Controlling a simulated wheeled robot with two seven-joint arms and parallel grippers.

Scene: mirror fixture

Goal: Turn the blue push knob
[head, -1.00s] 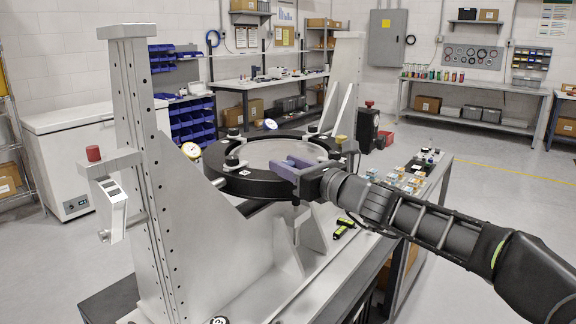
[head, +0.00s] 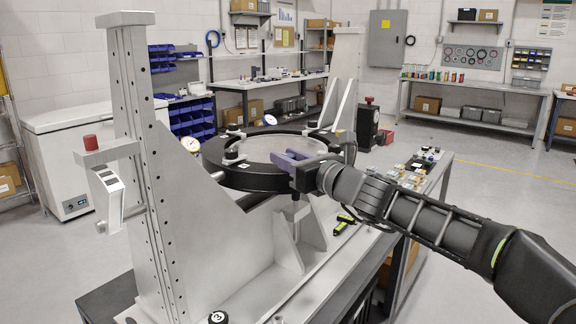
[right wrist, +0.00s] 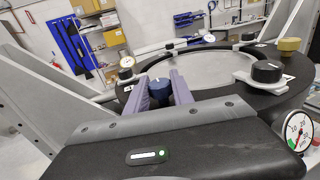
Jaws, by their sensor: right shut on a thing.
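The mirror fixture's black ring (head: 245,179) lies level around a round grey plate (head: 280,147) between two grey uprights. My right gripper (head: 281,160) reaches in from the right over the ring's near right side. In the right wrist view the blue knob (right wrist: 159,92) sits between the two purple-grey fingers of my right gripper (right wrist: 160,88), which are shut on it. The fingers hide the knob's sides there. In the head view the gripper hides the knob. My left gripper does not show.
The left upright (head: 130,120) carries a bracket with a red knob (head: 91,142). Small parts lie on the bench right of the fixture.

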